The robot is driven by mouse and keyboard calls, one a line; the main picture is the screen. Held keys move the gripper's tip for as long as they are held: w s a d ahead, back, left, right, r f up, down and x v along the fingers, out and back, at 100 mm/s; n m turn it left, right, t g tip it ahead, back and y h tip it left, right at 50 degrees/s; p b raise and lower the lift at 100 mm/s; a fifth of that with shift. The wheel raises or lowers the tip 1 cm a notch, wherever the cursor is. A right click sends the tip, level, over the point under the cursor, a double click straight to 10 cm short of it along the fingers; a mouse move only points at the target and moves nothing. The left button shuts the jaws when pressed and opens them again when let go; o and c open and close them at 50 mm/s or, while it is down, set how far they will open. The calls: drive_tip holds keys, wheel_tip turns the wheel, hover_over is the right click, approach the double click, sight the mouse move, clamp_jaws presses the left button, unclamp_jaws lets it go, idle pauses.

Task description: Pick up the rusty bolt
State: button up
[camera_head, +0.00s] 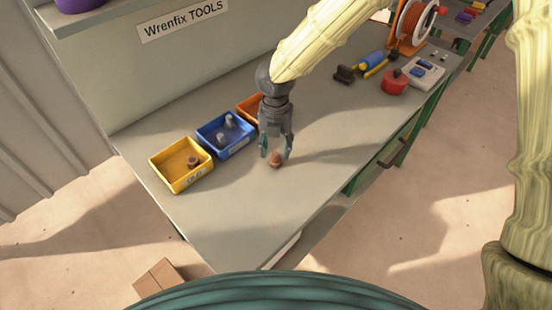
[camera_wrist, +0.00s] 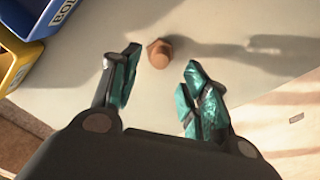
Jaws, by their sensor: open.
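The rusty bolt (camera_head: 275,159) is a small brown piece on the grey bench top, in front of the bins. In the wrist view the bolt (camera_wrist: 160,53) lies just beyond the fingertips, between their lines and a little nearer the left finger. My gripper (camera_head: 276,150) points down over the bolt with its teal-padded fingers apart. In the wrist view my gripper (camera_wrist: 158,75) is open, with nothing between the fingers. I cannot tell exactly how high the fingertips are above the bench.
A yellow bin (camera_head: 168,178) holding a brown piece, a blue bin (camera_head: 240,146) with grey pieces and an orange bin (camera_head: 245,103) stand left of my gripper. A red round object (camera_head: 394,83) and tools lie farther right. The bench front is clear.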

sight(276, 155)
drive_tip(key=f, duration=0.2)
drive_tip(key=w+f, duration=0.1)
drive_tip(key=shift+a+f+p, duration=0.1)
drive_tip(key=shift+f+p, duration=0.25)
drive_tip(key=shift+p, duration=0.05)
drive_tip(key=shift+s, duration=0.55)
drive_tip(key=shift+w+f, duration=0.35)
drive_tip(key=shift+w, duration=0.1)
drive_tip(key=shift+c, duration=1)
drive_tip(key=shift+s+r, duration=0.15)
drive_tip(key=shift+s, duration=0.15)
clamp_jaws()
drive_tip(key=shift+w, duration=0.15)
